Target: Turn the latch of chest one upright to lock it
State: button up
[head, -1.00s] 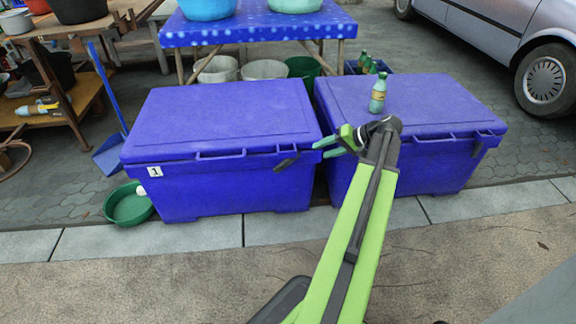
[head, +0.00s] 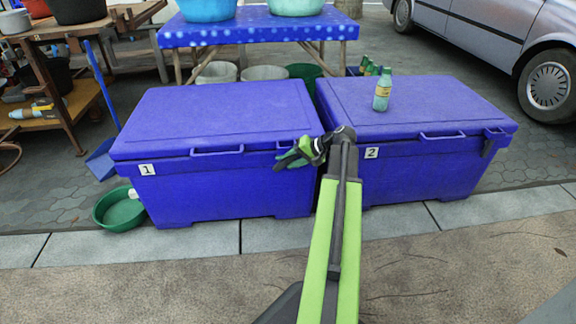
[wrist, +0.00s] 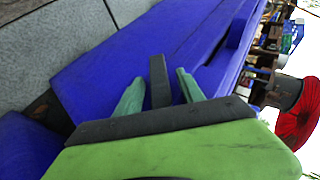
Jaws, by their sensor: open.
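Chest one (head: 215,190) is the blue lidded chest on the left, with a white "1" label on its front. Its lid is down. My gripper (head: 284,158) is at the front right of this chest, just below the lid edge. In the wrist view my gripper (wrist: 160,78) has its two green fingers spread. A dark grey latch (wrist: 159,82) stands between them, with a gap visible on each side. In the head view my gripper mostly hides the latch, so its tilt is hard to tell there.
Chest two (head: 420,170), labelled "2", stands close on the right with a bottle (head: 382,93) on its lid and its own dark latch (head: 488,147). A green basin (head: 119,210) sits at the left. A blue table (head: 260,32) stands behind. The pavement in front is clear.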

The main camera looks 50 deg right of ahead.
grip_shut()
jog(key=shift+a, duration=0.15)
jog(key=shift+r+g+h+p, duration=0.3)
jog(key=shift+g+p, duration=0.1)
jog(key=shift+p, duration=0.6)
jog(key=g+h+p, duration=0.1)
jog(key=p, duration=0.1)
jog(key=shift+w+r+n+h+p, duration=0.1)
jog(key=shift+r+n+h+p, duration=0.05)
jog(key=shift+n+h+p, duration=0.2)
jog(key=g+h+p, duration=0.2)
jog(key=shift+a+f+n+g, duration=0.1)
jog(key=shift+f+n+g, duration=0.1)
jog(key=shift+n+g, duration=0.15)
jog(key=shift+w+f+n+g+h+p, duration=0.15)
jog(key=shift+n+g+h+p, duration=0.25)
jog(key=shift+g+h, duration=0.6)
jog(key=shift+h, duration=0.25)
